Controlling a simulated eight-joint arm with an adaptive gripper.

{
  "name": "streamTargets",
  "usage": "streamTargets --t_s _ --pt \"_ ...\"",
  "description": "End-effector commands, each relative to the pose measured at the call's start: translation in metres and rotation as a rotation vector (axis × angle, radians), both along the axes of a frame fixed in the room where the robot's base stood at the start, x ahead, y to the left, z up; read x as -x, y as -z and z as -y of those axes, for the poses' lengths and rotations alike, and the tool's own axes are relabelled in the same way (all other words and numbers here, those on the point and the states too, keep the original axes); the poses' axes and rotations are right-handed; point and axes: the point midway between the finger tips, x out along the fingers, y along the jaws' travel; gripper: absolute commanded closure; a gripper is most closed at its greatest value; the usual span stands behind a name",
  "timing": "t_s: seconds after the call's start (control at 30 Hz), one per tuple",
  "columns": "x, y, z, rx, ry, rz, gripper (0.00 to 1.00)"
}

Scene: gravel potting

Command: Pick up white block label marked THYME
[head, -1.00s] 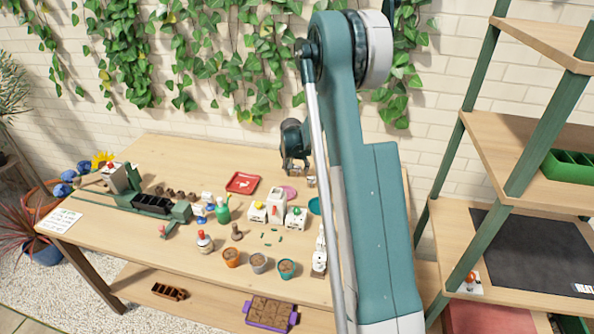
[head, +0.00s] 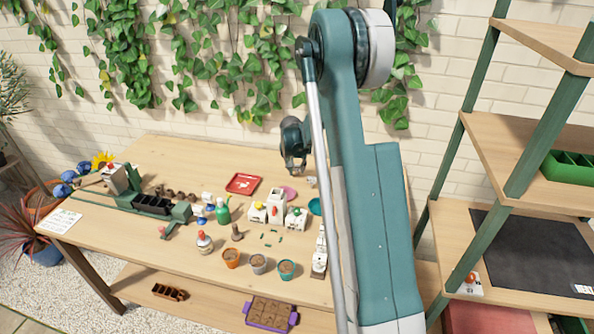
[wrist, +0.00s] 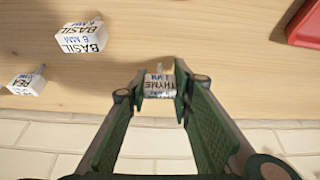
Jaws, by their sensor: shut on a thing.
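The white block label marked THYME (wrist: 158,87) is between the fingertips of my gripper (wrist: 160,92) in the wrist view. My gripper is shut on it, with one green finger on each side. The lettering faces the wrist camera.
In the wrist view, a white block marked BASIL (wrist: 82,37) and another white block (wrist: 27,82) lie on the wood to the left. A red tray (wrist: 303,24) is at the upper right. Pots, bottles and white containers crowd the table's middle.

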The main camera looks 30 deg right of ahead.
Motion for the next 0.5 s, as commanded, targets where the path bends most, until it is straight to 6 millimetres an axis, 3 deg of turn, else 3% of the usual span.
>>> streamTargets --t_s 0.5 --pt "0.000 -0.072 0.000 0.000 0.000 0.000 0.84"
